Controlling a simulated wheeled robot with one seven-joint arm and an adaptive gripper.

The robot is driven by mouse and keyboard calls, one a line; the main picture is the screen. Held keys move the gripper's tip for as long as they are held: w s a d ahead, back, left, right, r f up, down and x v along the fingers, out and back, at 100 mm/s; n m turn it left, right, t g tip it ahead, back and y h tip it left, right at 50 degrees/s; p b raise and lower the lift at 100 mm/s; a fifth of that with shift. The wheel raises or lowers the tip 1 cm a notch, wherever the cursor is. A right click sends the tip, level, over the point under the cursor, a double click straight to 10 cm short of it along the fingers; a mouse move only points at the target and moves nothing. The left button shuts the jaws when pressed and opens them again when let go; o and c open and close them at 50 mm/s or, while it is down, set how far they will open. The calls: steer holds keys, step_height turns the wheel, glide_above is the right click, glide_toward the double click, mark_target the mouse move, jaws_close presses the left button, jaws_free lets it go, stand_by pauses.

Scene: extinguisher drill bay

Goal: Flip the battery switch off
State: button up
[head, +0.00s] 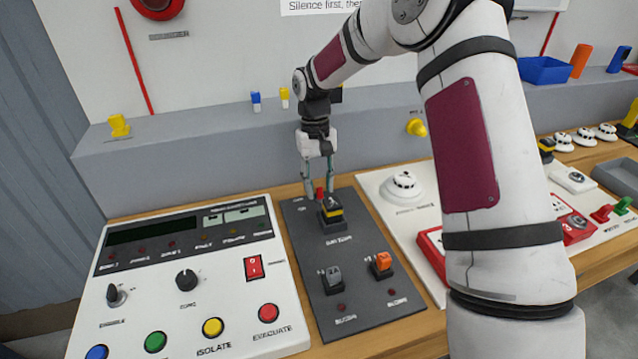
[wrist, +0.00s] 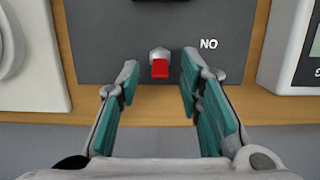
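A small red-tipped toggle switch (wrist: 160,69) on a metal collar stands at the back edge of a dark grey panel (wrist: 105,45). In the head view the red toggle (head: 320,193) shows between my fingertips, behind a yellow-and-black switch (head: 332,210). The word by it reads "NO" in the wrist view, likely "ON" upside down. No battery label is legible to me. My gripper (wrist: 160,80) points down over the toggle, open, with one finger on each side and a visible gap to both. In the head view my gripper (head: 319,191) is at the panel's back edge.
A grey switch (head: 331,279) and an orange switch (head: 381,264) are nearer on the dark panel. A white console (head: 190,280) with knobs and coloured buttons lies left. A white board (head: 385,190) with a detector lies right. A grey ledge (head: 220,150) rises behind.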

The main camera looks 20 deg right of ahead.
steer(key=v, duration=1.2)
steer(key=s+r+t+h, duration=0.1)
steer(key=s+r+t, duration=0.1)
steer(key=s+r, duration=0.55)
steer(key=s+r+t, duration=0.1)
steer(key=s+r, duration=0.4)
steer(key=s, duration=0.6)
steer(key=s+f+t+y+p, duration=0.1)
steer(key=s+f+t, duration=0.2)
steer(key=s, duration=1.5)
steer(key=shift+s+t, duration=0.3)
steer(key=shift+s, duration=0.05)
